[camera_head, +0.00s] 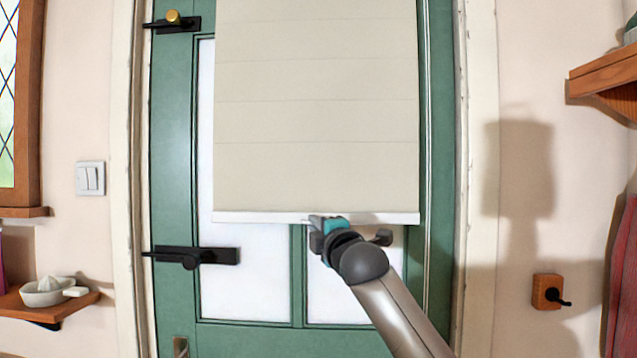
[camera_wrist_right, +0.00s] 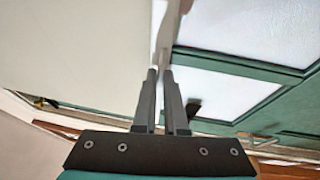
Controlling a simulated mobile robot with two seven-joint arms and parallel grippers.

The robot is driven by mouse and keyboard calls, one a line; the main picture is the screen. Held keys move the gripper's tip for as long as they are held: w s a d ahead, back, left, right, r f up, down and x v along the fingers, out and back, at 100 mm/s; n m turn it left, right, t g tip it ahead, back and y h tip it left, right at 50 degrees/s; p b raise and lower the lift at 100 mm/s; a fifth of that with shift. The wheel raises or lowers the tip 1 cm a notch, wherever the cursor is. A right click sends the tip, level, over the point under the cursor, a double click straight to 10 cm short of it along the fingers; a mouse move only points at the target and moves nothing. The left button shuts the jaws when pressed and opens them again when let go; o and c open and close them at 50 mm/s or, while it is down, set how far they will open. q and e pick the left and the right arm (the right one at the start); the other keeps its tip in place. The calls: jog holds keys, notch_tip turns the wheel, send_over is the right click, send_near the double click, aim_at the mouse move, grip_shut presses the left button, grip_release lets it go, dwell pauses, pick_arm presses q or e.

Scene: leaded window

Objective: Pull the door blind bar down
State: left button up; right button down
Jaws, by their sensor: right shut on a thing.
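The cream door blind (camera_head: 316,110) hangs over the upper part of the green door. Its white bar (camera_head: 260,216) runs level along the blind's lower edge, below the door's middle. My right gripper (camera_head: 318,222) is at the bar, near its middle, with the arm coming up from the lower right. In the right wrist view the two fingers (camera_wrist_right: 160,78) are close together on the bar (camera_wrist_right: 166,40), with the blind (camera_wrist_right: 80,45) to the left. The wrist partly hides the bar in the head view. My left gripper is not in view.
The green door (camera_head: 175,150) has a black handle (camera_head: 200,256) at left and a latch with a brass knob (camera_head: 173,18) above. A shelf with a white juicer (camera_head: 48,291) is at lower left. A wooden hook (camera_head: 548,292) and wall shelf (camera_head: 605,75) are at right.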

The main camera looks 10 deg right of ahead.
notch_tip(320, 180, down, 31)
jog(key=b, duration=1.2)
jog(key=shift+f+b, duration=0.2)
jog(key=shift+b, duration=0.2)
jog(key=c, duration=1.2)
grip_release()
jog(key=shift+o, duration=1.2)
jog(key=shift+r, duration=0.1)
jog(key=shift+r, duration=0.1)
